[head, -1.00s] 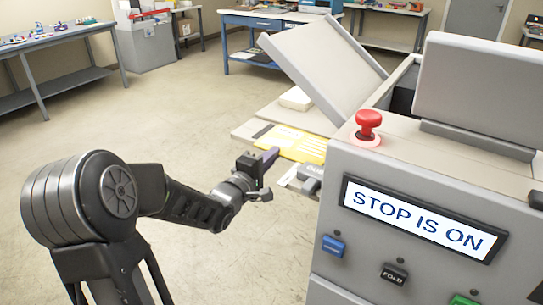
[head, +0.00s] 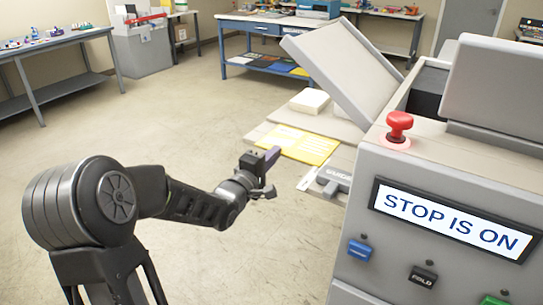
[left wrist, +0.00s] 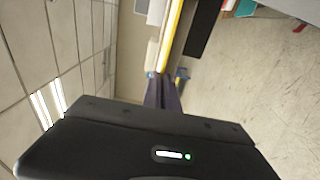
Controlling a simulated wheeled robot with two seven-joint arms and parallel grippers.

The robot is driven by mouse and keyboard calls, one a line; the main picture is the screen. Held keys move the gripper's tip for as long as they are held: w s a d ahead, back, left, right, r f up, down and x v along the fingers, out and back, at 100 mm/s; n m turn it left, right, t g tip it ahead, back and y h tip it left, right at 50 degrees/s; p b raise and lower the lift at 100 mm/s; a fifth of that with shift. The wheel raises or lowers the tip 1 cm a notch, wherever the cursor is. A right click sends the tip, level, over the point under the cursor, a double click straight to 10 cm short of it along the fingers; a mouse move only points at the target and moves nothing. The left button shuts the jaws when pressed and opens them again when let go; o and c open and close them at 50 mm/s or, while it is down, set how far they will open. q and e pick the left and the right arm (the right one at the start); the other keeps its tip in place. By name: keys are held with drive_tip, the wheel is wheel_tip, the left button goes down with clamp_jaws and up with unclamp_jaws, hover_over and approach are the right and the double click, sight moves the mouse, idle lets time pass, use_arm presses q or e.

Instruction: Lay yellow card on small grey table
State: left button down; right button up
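The yellow card (head: 302,144), with paler printed patches, lies flat on the pale shelf (head: 262,132) at the side of the grey machine in the head view. My left gripper (head: 270,160) is just in front of the card's near left edge, apparently clear of it. In the left wrist view its purple fingers (left wrist: 163,93) are together with nothing seen between them. A yellow strip (left wrist: 172,35), probably the card's edge, shows beyond the fingertips. I cannot pick out a small grey table for certain. My right gripper is out of view.
The grey machine (head: 345,265) fills the right side, with a lit "STOP IS ON" panel (head: 452,220) and red button (head: 398,125). A white stack (head: 310,100) sits behind the card. A blue workbench (head: 268,28) stands at the back. Floor at left is open.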

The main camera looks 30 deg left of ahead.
use_arm(q)
drive_tip(key=c, duration=1.6)
unclamp_jaws()
drive_tip(key=s, duration=0.7)
drive_tip(key=shift+s+d, duration=0.35)
drive_tip(key=shift+f, duration=0.1)
